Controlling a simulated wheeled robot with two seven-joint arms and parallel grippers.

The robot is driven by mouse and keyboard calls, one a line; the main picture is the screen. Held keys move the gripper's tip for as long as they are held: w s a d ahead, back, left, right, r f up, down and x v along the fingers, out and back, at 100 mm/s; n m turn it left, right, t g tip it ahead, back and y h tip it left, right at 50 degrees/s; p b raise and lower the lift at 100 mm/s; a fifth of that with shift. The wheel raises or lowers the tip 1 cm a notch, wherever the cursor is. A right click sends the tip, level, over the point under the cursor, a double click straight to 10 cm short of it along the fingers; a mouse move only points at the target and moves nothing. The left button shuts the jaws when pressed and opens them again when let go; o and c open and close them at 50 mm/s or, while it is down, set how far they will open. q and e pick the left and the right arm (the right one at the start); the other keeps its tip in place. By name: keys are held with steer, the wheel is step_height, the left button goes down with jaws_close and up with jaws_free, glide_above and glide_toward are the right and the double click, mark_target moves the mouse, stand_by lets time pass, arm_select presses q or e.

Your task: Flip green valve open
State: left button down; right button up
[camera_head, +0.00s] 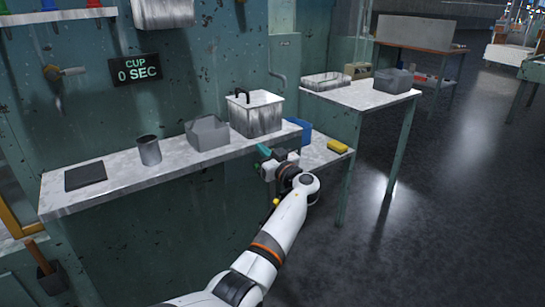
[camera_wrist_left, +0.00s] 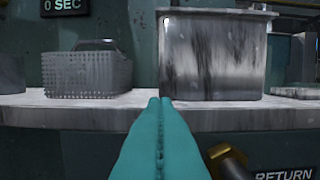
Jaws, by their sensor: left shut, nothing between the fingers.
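A small green piece (camera_head: 93,4), which may be the green valve's handle, sits on a pale ledge at the top left of the head view, cut by the frame edge. No green valve shows in the wrist view.
The wall shelf (camera_head: 125,172) holds a dark mat (camera_head: 86,176), a metal cup (camera_head: 149,151), a grey basket (camera_head: 207,133) and the metal box (camera_head: 256,113). A brass fitting (camera_wrist_left: 232,163) is right of my fingers. A side table (camera_head: 365,95) stands right; open floor lies beyond.

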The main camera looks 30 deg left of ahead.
arm_select(q)
steer(key=shift+s+d+f, duration=0.1)
steer(key=shift+d+f, duration=0.2)
steer(key=shift+f, duration=0.6)
steer(key=shift+d+f, duration=0.25)
steer(key=shift+f, duration=0.65)
